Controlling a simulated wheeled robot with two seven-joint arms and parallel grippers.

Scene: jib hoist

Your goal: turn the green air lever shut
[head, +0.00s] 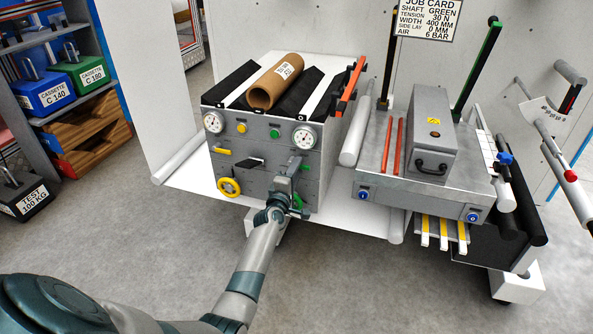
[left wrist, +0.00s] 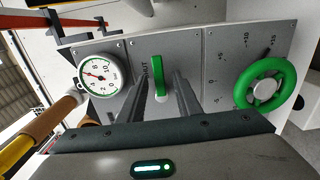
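The green air lever (left wrist: 158,72) shows in the left wrist view on a grey panel, its green bar standing upright in the picture above a pale round end. A partly covered label ending in "HUT" is just left of it. My left gripper (left wrist: 161,80) is open, one finger on each side of the lever, with a visible gap on both sides. In the head view my left gripper (head: 293,163) is at the right part of the machine's front panel and largely covers the lever there. My right gripper is in neither view.
A round gauge (left wrist: 97,74) sits left of the lever and a green handwheel (left wrist: 264,85) right of it. In the head view, a yellow handwheel (head: 229,187) is lower left on the panel, and a brown roll (head: 276,82) lies on top.

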